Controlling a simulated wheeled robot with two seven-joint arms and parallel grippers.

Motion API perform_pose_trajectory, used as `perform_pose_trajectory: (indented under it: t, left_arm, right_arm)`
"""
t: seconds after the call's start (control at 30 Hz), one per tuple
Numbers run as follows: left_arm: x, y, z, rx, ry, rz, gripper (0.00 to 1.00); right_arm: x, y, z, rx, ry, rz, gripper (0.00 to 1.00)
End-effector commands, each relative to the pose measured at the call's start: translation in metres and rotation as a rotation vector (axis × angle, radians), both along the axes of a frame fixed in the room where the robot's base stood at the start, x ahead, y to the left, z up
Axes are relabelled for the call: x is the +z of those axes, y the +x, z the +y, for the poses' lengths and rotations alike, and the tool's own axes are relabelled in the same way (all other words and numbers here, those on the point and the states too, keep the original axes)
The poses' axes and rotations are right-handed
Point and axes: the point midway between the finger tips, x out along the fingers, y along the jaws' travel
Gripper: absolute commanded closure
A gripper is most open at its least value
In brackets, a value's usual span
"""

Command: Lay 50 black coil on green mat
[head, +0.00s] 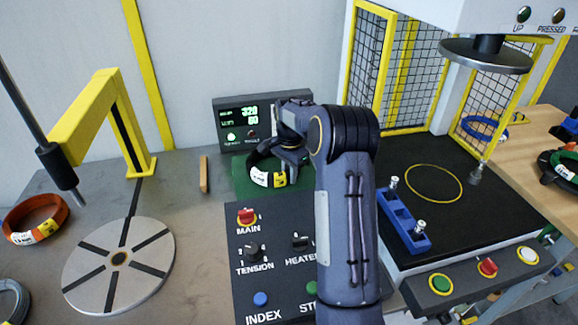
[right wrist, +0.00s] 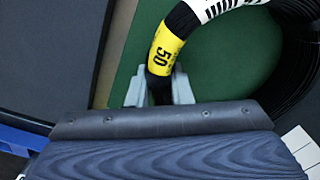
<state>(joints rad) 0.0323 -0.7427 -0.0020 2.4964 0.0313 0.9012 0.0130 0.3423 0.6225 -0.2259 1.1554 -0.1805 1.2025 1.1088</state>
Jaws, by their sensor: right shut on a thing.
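The black coil (head: 255,159) has a white label and a yellow tag. The yellow tag reads 50 in the right wrist view, where the coil (right wrist: 178,22) fills the top. My right gripper (head: 293,158) is shut on the coil's near side, with its fingers (right wrist: 157,88) on both sides of the band just below the yellow tag. The green mat (head: 242,190) lies behind the control panel. The coil is over the mat; I cannot tell whether it touches it. My right arm hides the mat's right part. My left gripper is not in view.
A control panel (head: 275,222) with knobs lies in front of the mat, and a display box (head: 240,122) stands behind it. A wooden strip (head: 204,174), a grey turntable (head: 148,262) and an orange coil (head: 42,238) are left. A caged press (head: 487,55) stands right.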

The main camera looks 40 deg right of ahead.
Motion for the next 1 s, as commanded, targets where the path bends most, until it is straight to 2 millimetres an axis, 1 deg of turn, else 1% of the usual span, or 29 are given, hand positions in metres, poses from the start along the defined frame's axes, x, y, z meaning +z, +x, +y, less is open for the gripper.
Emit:
perform_pose_trajectory:
  t: [0.27,0.4,0.43,0.57,0.87,0.97,1.0]
  left_arm:
    - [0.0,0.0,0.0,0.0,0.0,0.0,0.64]
    - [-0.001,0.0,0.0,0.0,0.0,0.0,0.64]
    - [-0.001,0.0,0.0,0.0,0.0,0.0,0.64]
    - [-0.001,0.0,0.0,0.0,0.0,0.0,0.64]
    - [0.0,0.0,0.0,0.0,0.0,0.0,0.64]
    - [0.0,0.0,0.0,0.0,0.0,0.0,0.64]
    - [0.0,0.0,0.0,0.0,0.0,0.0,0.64]
  right_arm:
    - [0.001,0.002,-0.001,-0.001,-0.004,-0.01,1.0]
    - [-0.003,0.002,-0.001,-0.001,-0.004,-0.01,1.0]
    - [-0.005,0.0,0.0,0.0,-0.001,-0.002,0.77]
    - [-0.005,0.0,0.0,-0.001,-0.001,-0.002,0.6]
    - [-0.003,0.0,0.0,-0.001,-0.001,-0.002,0.59]
    - [0.004,0.0,0.0,0.0,-0.002,-0.003,0.59]
    - [0.009,0.001,0.0,0.0,-0.003,-0.005,0.59]
